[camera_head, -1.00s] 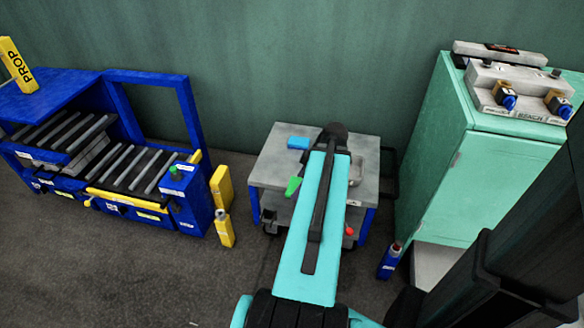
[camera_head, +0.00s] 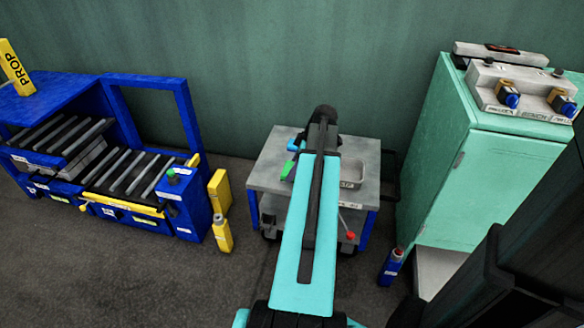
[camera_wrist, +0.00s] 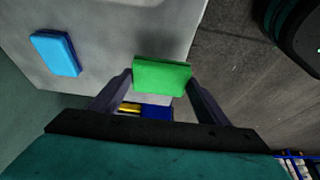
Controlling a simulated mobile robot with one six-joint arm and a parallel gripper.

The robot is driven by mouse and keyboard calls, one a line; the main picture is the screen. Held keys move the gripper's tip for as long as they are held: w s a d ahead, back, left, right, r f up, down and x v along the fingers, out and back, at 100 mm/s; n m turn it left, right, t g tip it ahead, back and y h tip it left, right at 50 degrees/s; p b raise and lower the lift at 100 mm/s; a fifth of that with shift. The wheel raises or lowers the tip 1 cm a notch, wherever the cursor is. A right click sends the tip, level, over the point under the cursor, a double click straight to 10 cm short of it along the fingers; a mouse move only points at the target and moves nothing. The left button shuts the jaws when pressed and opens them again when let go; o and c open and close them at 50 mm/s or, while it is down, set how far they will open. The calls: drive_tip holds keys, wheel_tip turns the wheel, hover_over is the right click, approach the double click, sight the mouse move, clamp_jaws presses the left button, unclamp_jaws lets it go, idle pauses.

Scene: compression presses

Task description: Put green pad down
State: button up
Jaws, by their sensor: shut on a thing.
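The green pad (camera_wrist: 161,76) is between the two fingers of my gripper (camera_wrist: 160,82) in the wrist view. My gripper is shut on it. In the head view the green pad (camera_head: 287,170) shows at the left side of my arm, over the left part of the grey cart top (camera_head: 268,177). I cannot tell whether the pad touches the top. The blue pad (camera_wrist: 55,54) lies on the grey top to the left in the wrist view. In the head view the blue pad (camera_head: 296,142) is partly hidden by my arm.
A grey tray (camera_head: 352,174) sits on the cart's right side. A blue press with rollers (camera_head: 130,170) stands at the left, with a yellow bottle (camera_head: 222,234) on the floor near it. A mint cabinet (camera_head: 480,180) stands at the right. A red ball-ended lever (camera_head: 350,235) shows low on the cart.

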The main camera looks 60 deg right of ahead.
drive_tip(key=shift+w+d+f+b, duration=0.1)
drive_tip(key=shift+w+d+b, duration=0.05)
drive_tip(key=shift+w+d, duration=0.7)
drive_tip(key=shift+w+d+f+b, duration=0.15)
drive_tip(key=shift+w+d, duration=0.45)
drive_tip(key=shift+d, duration=0.3)
drive_tip(key=shift+f+b, duration=0.6)
drive_tip(key=shift+f, duration=1.1)
drive_tip(key=shift+f, duration=0.15)
drive_tip(key=o, duration=1)
drive_tip(key=shift+c, duration=0.2)
drive_tip(key=p+v, duration=0.3)
drive_tip(key=v, duration=0.9)
